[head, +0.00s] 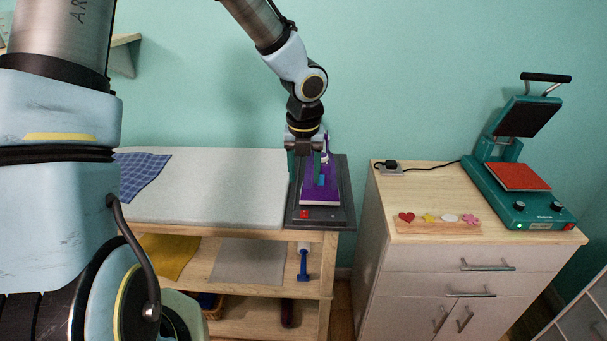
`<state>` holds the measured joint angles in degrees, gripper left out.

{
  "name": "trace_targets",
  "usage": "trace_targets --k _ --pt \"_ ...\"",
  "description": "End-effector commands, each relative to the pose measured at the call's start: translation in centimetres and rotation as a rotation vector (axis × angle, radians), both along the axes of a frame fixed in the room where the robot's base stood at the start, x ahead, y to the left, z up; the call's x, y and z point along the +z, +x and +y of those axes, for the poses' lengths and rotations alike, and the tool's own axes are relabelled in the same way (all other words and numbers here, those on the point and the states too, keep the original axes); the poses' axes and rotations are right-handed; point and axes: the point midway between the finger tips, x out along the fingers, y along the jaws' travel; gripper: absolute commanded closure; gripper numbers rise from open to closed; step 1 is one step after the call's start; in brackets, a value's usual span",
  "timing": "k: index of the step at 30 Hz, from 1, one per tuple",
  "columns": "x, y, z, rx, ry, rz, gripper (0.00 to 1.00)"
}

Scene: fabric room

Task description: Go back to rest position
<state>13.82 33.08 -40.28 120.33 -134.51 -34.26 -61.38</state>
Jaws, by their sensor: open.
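My gripper (306,152) points down above the dark grey tray (346,190) at the right end of the padded table. Its fingers are apart, on either side of the upper part of a purple iron (320,196) that rests on this tray. I cannot tell whether the fingers touch it. The arm reaches in from the top of the picture, and its wrist hides part of the iron's far end.
The white padded table (220,185) holds a blue checked cloth (142,177). Its shelf carries yellow fabric (168,255) and grey fabric (247,262). To the right, past a gap, a cabinet (430,262) bears a green heat press (515,185) and a board of small shapes (437,228).

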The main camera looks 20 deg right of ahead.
Motion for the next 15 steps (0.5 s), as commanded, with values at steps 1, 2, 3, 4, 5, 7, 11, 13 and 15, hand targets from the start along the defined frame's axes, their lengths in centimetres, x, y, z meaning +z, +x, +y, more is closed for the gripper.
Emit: trace_targets --k 1,2,3,4,5,7,11,13,15 --pt "0.0 0.0 0.0 0.0 0.0 0.0 0.45" --pt "0.0 0.0 0.0 0.0 0.0 0.0 0.45" --pt "0.0 0.0 0.0 0.0 0.0 0.0 0.45" --pt "0.0 0.0 0.0 0.0 0.0 0.0 0.45" --pt "0.0 0.0 0.0 0.0 0.0 0.0 0.45" --pt "0.0 0.3 0.1 -0.013 0.0 -0.011 0.45" --pt "0.5 2.5 1.3 -0.136 0.005 -0.104 0.45" --pt "1.1 4.6 2.4 -0.27 0.019 -0.192 0.45" --pt "1.9 6.6 3.7 -0.443 0.044 -0.29 0.45"
